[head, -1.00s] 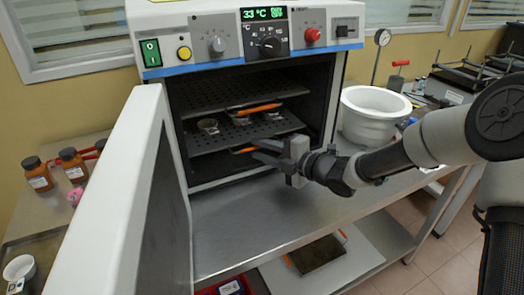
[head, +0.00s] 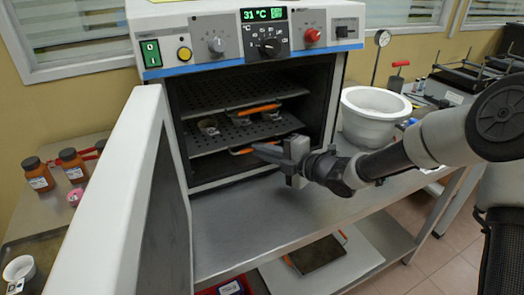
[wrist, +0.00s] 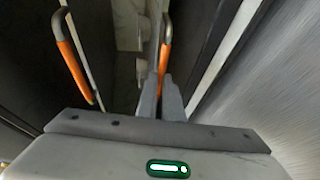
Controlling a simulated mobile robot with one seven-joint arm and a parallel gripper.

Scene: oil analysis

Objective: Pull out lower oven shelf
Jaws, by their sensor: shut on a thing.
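The oven (head: 330,100) stands open. Its upper perforated shelf (head: 215,95) has an orange handle (head: 258,109) at its front. The lower perforated shelf (head: 225,138) sits inside the oven, below the upper one, with small dishes (head: 209,126) on it. Its orange handle (head: 240,151) shows just left of my fingertips, and part of it is hidden. My gripper (head: 262,152) is at the oven mouth, its fingers shut on this handle. In the wrist view, the held handle (wrist: 166,45) rises from between the fingers (wrist: 163,98), and the upper shelf's handle (wrist: 75,75) is at left, apart from them.
The oven door (head: 120,205) stands open at left. The bench top (head: 265,220) before the oven is clear. A white bowl (head: 373,115) stands right of the oven, close to my arm. Brown jars (head: 72,164) stand at far left.

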